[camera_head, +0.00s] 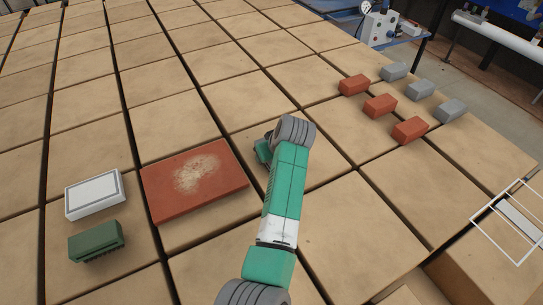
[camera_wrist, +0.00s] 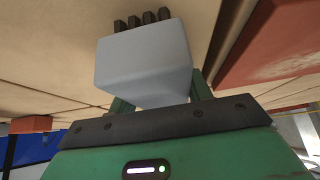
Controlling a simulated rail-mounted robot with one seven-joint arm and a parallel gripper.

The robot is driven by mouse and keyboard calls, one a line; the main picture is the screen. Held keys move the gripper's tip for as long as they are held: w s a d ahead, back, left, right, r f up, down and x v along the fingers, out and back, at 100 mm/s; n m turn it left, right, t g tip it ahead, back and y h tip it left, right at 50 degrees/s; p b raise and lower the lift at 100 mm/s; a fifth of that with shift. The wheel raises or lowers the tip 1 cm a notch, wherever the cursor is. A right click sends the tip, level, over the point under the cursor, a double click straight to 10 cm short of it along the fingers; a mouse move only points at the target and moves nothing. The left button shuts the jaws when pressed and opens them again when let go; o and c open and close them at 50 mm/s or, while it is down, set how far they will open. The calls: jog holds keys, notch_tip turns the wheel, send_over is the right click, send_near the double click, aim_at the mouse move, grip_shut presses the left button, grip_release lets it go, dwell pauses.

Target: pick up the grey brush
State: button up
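The grey brush (camera_wrist: 145,62) shows large in the wrist view as a pale grey block with dark bristle tufts at its far end. My gripper (camera_wrist: 158,100) has its green fingers on either side of the block and appears shut on it. The block hides most of the fingers. The bristles point away from my palm, toward the tan surface; I cannot tell whether they touch it. In the head view my arm hides the brush and most of my gripper (camera_head: 263,150).
A red slab (camera_head: 215,190) with a dusty patch lies left of my arm. A white-and-grey block (camera_head: 95,194) and a green brush (camera_head: 95,241) lie further left. Red bricks (camera_head: 379,106) and grey bricks (camera_head: 420,90) stand at the right. The tan surface has dark gaps.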

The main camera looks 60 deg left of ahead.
jog(key=shift+r, duration=0.1)
notch_tip(320, 180, up, 4)
jog(key=shift+f+p, duration=0.1)
jog(key=shift+p, duration=0.8)
jog(key=s+d+p, duration=0.1)
jog(key=d, duration=0.4)
jog(key=s+d+p, duration=0.1)
jog(key=d, duration=0.4)
jog(key=s+d+r+p, duration=0.1)
jog(key=s+d, duration=0.1)
jog(key=d, duration=0.3)
jog(key=shift+d, duration=0.3)
